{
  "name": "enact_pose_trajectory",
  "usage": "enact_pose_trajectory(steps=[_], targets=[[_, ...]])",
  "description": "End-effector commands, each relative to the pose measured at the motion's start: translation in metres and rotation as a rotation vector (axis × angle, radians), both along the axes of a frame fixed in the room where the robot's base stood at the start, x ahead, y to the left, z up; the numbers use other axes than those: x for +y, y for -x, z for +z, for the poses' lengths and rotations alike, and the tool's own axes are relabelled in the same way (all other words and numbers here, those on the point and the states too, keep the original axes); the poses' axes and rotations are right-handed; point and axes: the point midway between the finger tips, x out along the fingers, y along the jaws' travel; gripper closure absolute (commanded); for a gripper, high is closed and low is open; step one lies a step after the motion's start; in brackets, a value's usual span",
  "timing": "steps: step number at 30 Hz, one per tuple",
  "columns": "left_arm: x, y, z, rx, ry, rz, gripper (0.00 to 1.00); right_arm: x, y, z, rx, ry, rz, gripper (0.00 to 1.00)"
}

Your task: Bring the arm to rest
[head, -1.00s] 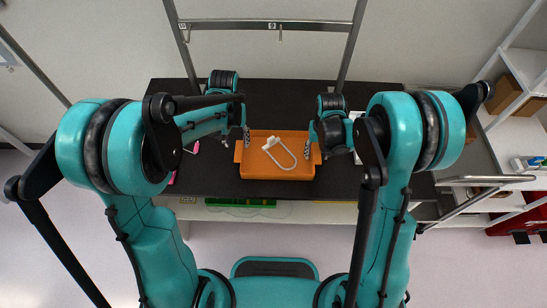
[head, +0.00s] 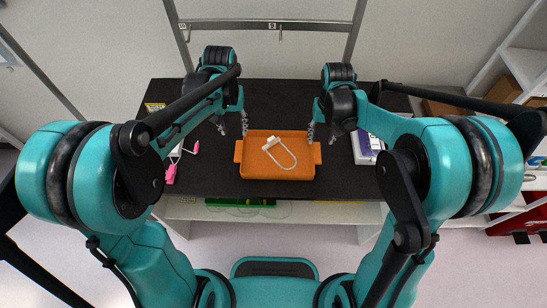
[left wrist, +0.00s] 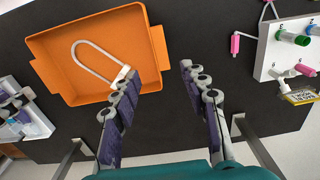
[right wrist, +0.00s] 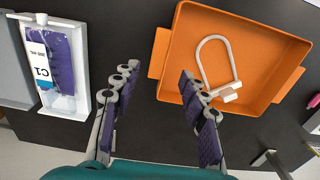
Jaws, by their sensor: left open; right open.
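My left gripper (head: 232,125) is open and empty above the table, left of the orange tray (head: 250,172). My right gripper (head: 321,132) is open and empty, near the tray's right back corner. The left fingers also show in the left wrist view (left wrist: 160,90), spread apart beside the tray. The right fingers show in the right wrist view (right wrist: 158,92), also spread apart. A white U-shaped piece (head: 280,152) with a block at its end lies in the tray. Neither gripper holds anything.
The black table (head: 285,100) has clear room behind the tray. A white holder with a purple-labelled C1 bag (right wrist: 62,60) stands to the right. A white rack with coloured parts (left wrist: 290,45) and pink pieces (head: 171,173) is on the left. A metal frame (head: 265,24) stands behind.

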Motion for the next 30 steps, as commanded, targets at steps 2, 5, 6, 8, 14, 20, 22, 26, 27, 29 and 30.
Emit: enact_pose_trajectory(steps=[2, 5, 6, 8, 14, 20, 22, 26, 27, 29, 30], targets=[[0.0, 0.0, 0.0, 0.0, 0.0, 0.0, 0.56, 0.0, 0.0, 0.011, 0.0, 0.0, 0.0, 0.56], [0.0, 0.0, 0.0, 0.0, 0.0, 0.0, 0.56, 0.0, 0.0, 0.018, 0.0, 0.0, 0.0, 0.56], [0.0, 0.0, 0.0, 0.0, 0.0, 0.0, 0.56, 0.0, 0.0, 0.02, 0.0, 0.0, 0.0, 0.56], [0.0, 0.0, 0.0, 0.0, 0.0, 0.0, 0.56, 0.0, 0.0, 0.021, 0.0, 0.0, 0.0, 0.56], [0.0, 0.0, 0.0, 0.0, 0.0, 0.0, 0.56, 0.0, 0.0, 0.021, 0.0, 0.0, 0.0, 0.56], [0.0, 0.0, 0.0, 0.0, 0.0, 0.0, 0.56, 0.0, 0.0, 0.021, 0.0, 0.0, 0.0, 0.56], [0.0, 0.0, 0.0, 0.0, 0.0, 0.0, 0.56, 0.0, 0.0, 0.021, 0.0, 0.0, 0.0, 0.56], [0.001, 0.004, 0.001, -0.012, 0.001, 0.0, 0.56, -0.001, 0.004, 0.023, -0.013, -0.001, 0.0, 0.56], [0.003, 0.008, 0.002, -0.025, 0.002, 0.001, 0.56, -0.003, 0.007, 0.024, -0.025, -0.002, 0.0, 0.56], [0.005, 0.015, 0.004, -0.054, 0.004, 0.001, 0.56, -0.005, 0.015, 0.028, -0.054, -0.004, -0.001, 0.56], [0.007, 0.022, 0.006, -0.08, 0.006, 0.001, 0.56, -0.007, 0.021, 0.03, -0.081, -0.006, -0.001, 0.56]])
